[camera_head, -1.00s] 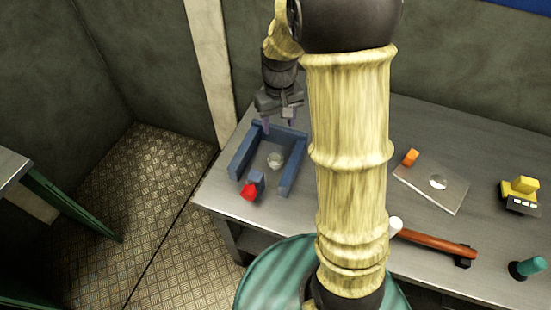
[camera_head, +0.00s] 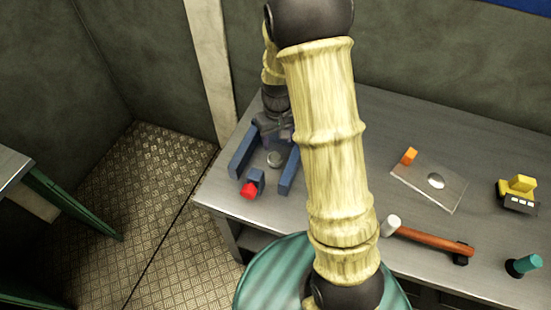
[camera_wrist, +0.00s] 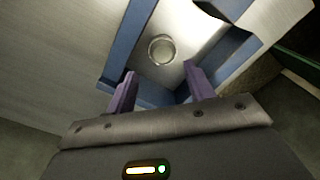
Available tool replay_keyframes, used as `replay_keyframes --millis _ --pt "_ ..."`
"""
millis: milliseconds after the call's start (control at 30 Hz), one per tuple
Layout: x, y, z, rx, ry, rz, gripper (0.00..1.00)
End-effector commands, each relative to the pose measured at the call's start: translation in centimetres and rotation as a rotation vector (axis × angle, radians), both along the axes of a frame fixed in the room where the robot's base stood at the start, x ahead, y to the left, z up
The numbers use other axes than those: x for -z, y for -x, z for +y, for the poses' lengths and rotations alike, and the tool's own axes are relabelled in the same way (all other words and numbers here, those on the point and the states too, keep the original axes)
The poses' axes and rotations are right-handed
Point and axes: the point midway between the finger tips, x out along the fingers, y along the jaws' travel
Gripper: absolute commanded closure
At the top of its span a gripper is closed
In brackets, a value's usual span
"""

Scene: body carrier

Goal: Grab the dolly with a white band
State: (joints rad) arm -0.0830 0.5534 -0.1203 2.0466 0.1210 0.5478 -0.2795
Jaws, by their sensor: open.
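No white band shows clearly on any object in these frames. A yellow-topped dark block with white marks (camera_head: 518,197) stands at the table's far right, but I cannot tell if it is the dolly. My gripper (camera_head: 275,138) is over the far end of a blue U-shaped frame (camera_head: 244,153) on the left of the table. In the wrist view my gripper (camera_wrist: 160,72) is open, its purple fingers apart with nothing held between them. A round pale disc (camera_wrist: 161,50) lies inside the frame, ahead of the fingers; it also shows in the head view (camera_head: 274,159).
A red piece (camera_head: 248,190) is at the frame's near end. The table's left edge is close to the frame.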

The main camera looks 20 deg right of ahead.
Motion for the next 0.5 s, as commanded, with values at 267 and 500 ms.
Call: replay_keyframes --millis 267,500 --pt "3.7 0.1 0.0 0.000 -0.001 0.002 0.47" --pt "3.8 0.0 0.0 0.000 0.000 0.000 0.47"
